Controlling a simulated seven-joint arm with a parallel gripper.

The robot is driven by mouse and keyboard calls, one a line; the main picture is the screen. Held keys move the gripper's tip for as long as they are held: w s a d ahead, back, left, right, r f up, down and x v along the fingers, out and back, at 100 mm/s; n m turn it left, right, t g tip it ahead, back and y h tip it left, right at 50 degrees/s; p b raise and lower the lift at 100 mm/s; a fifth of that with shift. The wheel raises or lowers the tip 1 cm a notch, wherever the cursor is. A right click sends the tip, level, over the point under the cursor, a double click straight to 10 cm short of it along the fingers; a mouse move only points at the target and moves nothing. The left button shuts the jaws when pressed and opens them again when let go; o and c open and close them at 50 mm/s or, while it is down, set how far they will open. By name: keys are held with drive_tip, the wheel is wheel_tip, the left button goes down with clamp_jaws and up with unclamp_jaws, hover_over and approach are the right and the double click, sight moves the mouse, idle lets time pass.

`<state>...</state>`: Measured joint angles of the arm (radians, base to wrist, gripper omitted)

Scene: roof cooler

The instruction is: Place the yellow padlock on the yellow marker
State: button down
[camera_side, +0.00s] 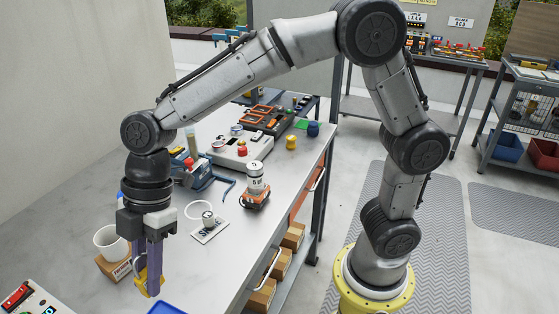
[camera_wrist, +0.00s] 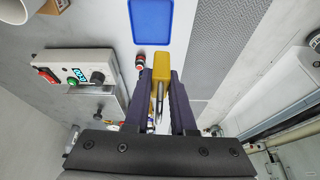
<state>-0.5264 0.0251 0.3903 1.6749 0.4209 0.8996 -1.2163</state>
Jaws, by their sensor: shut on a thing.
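My gripper (camera_side: 150,286) is at the lower left of the side view, pointing down over the near part of the bench. It is shut on the yellow padlock (camera_wrist: 160,75), which sits between the two purple fingers in the wrist view with its silver shackle toward the palm. In the side view the padlock (camera_side: 142,278) is partly covered by the fingers. The blue tray (camera_wrist: 151,22) lies just beyond the padlock in the wrist view, and its edge (camera_side: 166,308) shows at the bottom of the side view. I cannot make out a yellow marker in either view.
A control box (camera_wrist: 85,72) with red, green and black controls is beside the gripper. A white mug (camera_side: 110,242) and a cardboard box (camera_side: 116,267) stand close by. Farther back are a tagged item (camera_side: 209,222), an orange-based device (camera_side: 256,190) and a small yellow object (camera_side: 291,142).

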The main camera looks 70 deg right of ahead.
drive_tip(key=w+d+r+m+t+h, duration=0.1)
drive_tip(key=w+d+m, duration=0.35)
drive_tip(key=d, duration=0.95)
drive_tip(key=w+d+r+m+t, duration=0.15)
drive_tip(key=w+d+m, duration=0.3)
drive_tip(key=d, duration=1.05)
drive_tip(key=s+d+m+t+h, duration=0.15)
drive_tip(key=s+d+m, duration=0.4)
drive_tip(key=d, duration=0.85)
drive_tip(key=s+d+m+t+h, duration=0.1)
drive_tip(key=s+d+m+h, duration=0.15)
drive_tip(key=s+d, duration=0.9)
hover_over(291, 137)
drive_tip(key=a, duration=0.1)
drive_tip(key=shift+y, duration=0.3)
drive_tip(key=f, duration=0.8)
drive_tip(key=shift+s, duration=0.4)
drive_tip(key=shift+w+d+f, duration=0.35)
drive_tip(key=shift+f, duration=1.8)
drive_tip(key=shift+f, duration=0.15)
